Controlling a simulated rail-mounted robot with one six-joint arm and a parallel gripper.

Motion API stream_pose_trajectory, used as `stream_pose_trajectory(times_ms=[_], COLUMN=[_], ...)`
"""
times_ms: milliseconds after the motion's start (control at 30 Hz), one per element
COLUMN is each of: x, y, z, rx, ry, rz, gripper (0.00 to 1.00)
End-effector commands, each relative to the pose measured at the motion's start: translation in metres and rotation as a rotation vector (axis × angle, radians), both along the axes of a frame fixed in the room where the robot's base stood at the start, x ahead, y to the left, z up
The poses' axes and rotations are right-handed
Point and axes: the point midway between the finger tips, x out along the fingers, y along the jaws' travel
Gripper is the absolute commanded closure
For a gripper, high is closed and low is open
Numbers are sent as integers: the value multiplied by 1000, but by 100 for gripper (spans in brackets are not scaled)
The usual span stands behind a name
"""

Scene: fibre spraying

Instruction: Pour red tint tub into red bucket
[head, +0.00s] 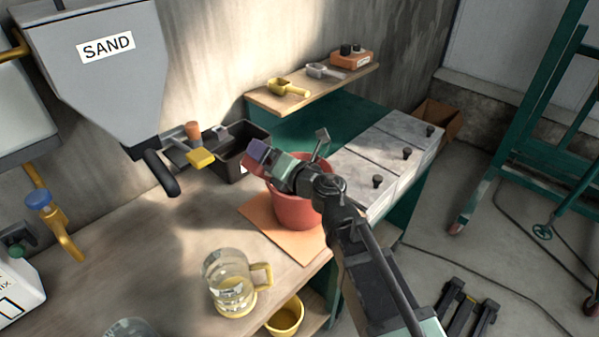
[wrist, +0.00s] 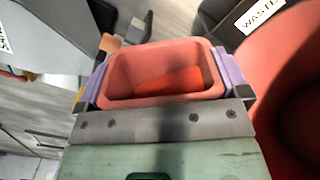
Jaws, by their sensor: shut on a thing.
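My gripper (head: 263,156) is shut on the red tint tub, over the back left rim of the red bucket (head: 298,211). In the wrist view the tub (wrist: 122,78) is a salmon-red box with an open top, held between two purple finger pads. Bright red tint shows inside it. In the head view the tub is mostly hidden by my gripper. The bucket stands on an orange board on the bench, and its red wall fills the right of the wrist view (wrist: 290,95). My gripper and wrist hide most of the bucket's mouth.
A dark bin (head: 228,165) stands behind the bucket, below a shelf (head: 300,98) with scoops. The sand hopper (head: 95,70) hangs at left. A glass jug (head: 228,275) stands in front. Grey lidded boxes (head: 385,150) are close on the right.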

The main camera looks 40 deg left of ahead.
Motion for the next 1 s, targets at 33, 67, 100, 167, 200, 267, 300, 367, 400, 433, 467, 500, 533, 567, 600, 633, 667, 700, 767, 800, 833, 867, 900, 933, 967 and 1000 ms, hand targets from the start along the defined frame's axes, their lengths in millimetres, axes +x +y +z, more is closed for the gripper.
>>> stream_pose_trajectory(times_ms=[33,67,100,167,200,267,300,367,400,433,467,500,533,567,600,633,667,700,767,800,833,867,900,933,967,1000], x=[0,0,0,1,1,1,1,1,1,1,2,2,2,2,2,2,2,2,3,3,3,3,3,3,3,4], y=[0,0,0,0,0,0,0,0,0,0,0,0,0,0,0,0,0,0,0,0,0,0,0,0,0,0], z=[1,1,1,1,2,2,2,2,3,3,3,3,3,4,4,4,4,4,5,5,4,3,3,3,2,2], rx=[1,2,2,3,4,5,6,7,8,8,9,10,10,11,11,12,13,13,15,15,16,16,17,18,18,19], ry=[6,11,16,24,29,37,43,51,55,59,63,69,73,77,82,86,90,95,104,110,114,117,122,127,131,137], rz=[0,0,0,0,0,0,0,0,0,0,0,0,0,0,0,0,0,0,0,0,0,0,0,0,0,0], gripper=[33,33,33,33,33,33,33,33,33,33,33,33,33,33,33,33,33,33,33,33,33,33,33,33,33,33])
